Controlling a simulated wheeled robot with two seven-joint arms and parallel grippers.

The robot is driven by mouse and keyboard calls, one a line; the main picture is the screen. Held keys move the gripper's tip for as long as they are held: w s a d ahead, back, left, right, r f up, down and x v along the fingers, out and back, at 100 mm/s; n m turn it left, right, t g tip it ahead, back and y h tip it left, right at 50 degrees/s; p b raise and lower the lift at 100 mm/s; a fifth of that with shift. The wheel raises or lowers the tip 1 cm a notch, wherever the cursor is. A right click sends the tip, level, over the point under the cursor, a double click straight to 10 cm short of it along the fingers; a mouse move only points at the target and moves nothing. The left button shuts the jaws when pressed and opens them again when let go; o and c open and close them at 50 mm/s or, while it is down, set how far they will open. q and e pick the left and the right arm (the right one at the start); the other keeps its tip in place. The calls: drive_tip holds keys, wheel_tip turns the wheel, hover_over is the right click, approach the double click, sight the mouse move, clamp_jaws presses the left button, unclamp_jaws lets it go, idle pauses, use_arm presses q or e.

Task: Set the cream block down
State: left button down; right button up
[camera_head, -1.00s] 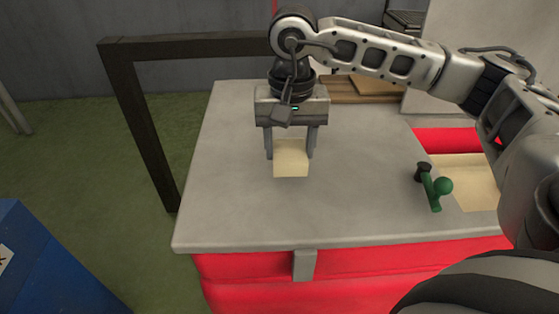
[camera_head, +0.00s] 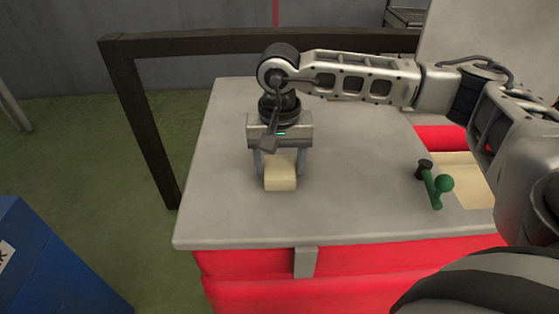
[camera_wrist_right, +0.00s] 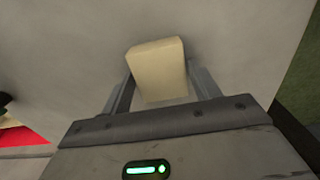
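The cream block (camera_head: 281,178) is between the two fingers of my right gripper (camera_head: 280,168), at the left-middle of the grey tabletop (camera_head: 235,215). The fingers flank the block and look shut on it. In the right wrist view the block (camera_wrist_right: 158,70) sits between the fingertips of the right gripper (camera_wrist_right: 160,78), with the pale grey surface behind it. The block is at or just above the tabletop; I cannot tell whether it touches. My left gripper is not in view.
A dark frame (camera_head: 145,125) stands at the left. A blue box (camera_head: 50,265) is at lower left. The tabletop around the block is clear.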

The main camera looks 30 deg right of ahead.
sight(280, 167)
drive_tip(key=shift+o, duration=0.9)
drive_tip(key=shift+r, duration=0.1)
drive_tip(key=shift+r+p, duration=0.25)
drive_tip(key=shift+p, duration=0.05)
wheel_tip(280, 167, up, 12)
drive_tip(key=shift+f, duration=0.15)
